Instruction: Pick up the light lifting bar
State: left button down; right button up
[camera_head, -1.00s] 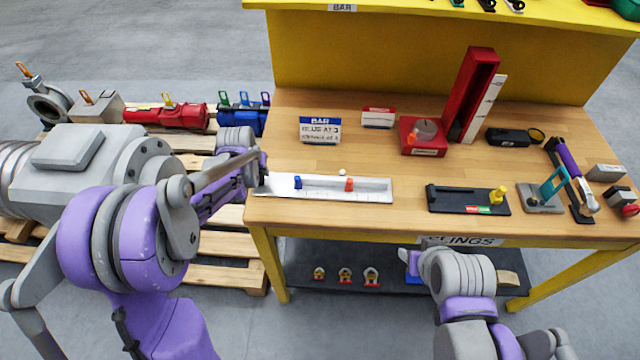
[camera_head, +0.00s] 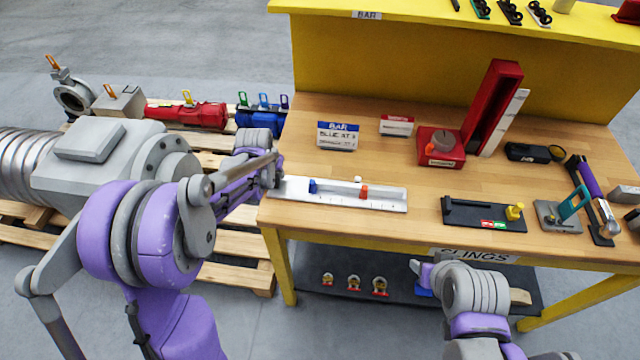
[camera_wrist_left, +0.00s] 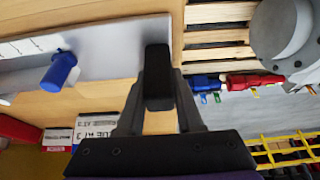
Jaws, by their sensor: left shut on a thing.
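The light lifting bar (camera_head: 335,198) is a pale, flat bar with a blue peg (camera_head: 313,186) and an orange peg (camera_head: 364,192). It lies along the front left of the wooden bench top. My left gripper (camera_head: 274,178) is shut on the bar's left end. In the left wrist view, the dark finger (camera_wrist_left: 158,75) overlaps the end of the pale bar (camera_wrist_left: 110,48), and the blue peg (camera_wrist_left: 60,70) stands nearby. I cannot tell whether the bar is clear of the wood. My right gripper (camera_head: 418,268) is low in front of the bench; its jaws are too small to read.
A sign reading BAR, BLUE AT 3 (camera_head: 338,135) stands behind the bar. A red block with a dial (camera_head: 441,160), a black slide fixture (camera_head: 483,213) and a teal-handled clamp (camera_head: 560,214) stand to the right. Pallets with valve parts (camera_head: 188,115) lie left. Open wood lies behind the bar.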

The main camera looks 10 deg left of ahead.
pick_arm(q)
jog(key=shift+r, duration=0.1)
notch_tip(320, 180, up, 9)
jog(key=shift+f, duration=4.55)
jog(key=shift+f, duration=0.1)
